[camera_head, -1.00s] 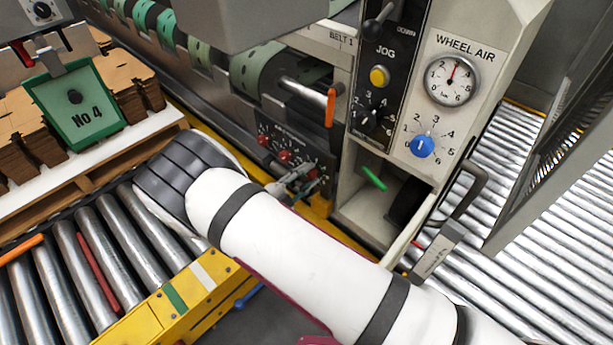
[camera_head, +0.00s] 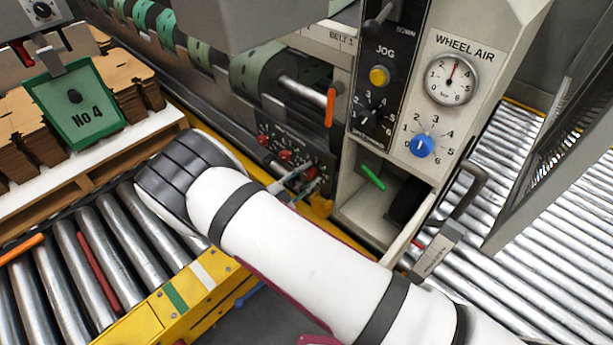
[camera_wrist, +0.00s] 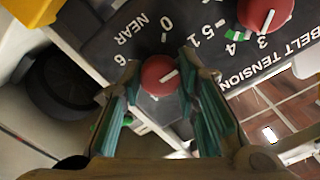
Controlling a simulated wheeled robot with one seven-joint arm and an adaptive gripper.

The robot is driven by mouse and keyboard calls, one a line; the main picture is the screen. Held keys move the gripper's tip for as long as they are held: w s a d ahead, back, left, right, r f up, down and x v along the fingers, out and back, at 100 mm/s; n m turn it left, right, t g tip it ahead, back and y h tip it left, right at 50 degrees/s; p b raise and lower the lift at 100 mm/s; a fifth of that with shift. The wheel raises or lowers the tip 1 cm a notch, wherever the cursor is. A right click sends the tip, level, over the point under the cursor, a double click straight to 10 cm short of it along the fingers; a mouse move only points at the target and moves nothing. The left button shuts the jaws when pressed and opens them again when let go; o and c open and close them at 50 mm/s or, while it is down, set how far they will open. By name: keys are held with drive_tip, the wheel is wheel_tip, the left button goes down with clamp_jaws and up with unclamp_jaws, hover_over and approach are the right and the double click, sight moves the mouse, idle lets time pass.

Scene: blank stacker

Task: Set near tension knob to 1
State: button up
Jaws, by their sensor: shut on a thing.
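The near tension knob (camera_wrist: 160,75) is a red dial on a dark panel, beside the word NEAR in the wrist view. My gripper (camera_wrist: 163,85) has its two teal-padded fingers on either side of this knob, shut on it. The knob's white pointer line slants to the upper right, roughly toward the 1; the fingers partly hide the scale, so I cannot tell if it is exact. In the head view my gripper (camera_head: 300,183) is at the low panel (camera_head: 264,130) with its red knobs, and the gripped knob is hard to make out there.
A second red knob (camera_wrist: 264,14) with its own scale sits at upper right in the wrist view. In the head view an orange handle (camera_head: 330,107) stands above the panel. A grey control cabinet with a blue knob (camera_head: 422,146) is to the right.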

drive_tip(key=shift+a, duration=0.1)
drive_tip(key=o, duration=1.2)
drive_tip(key=v, duration=1.2)
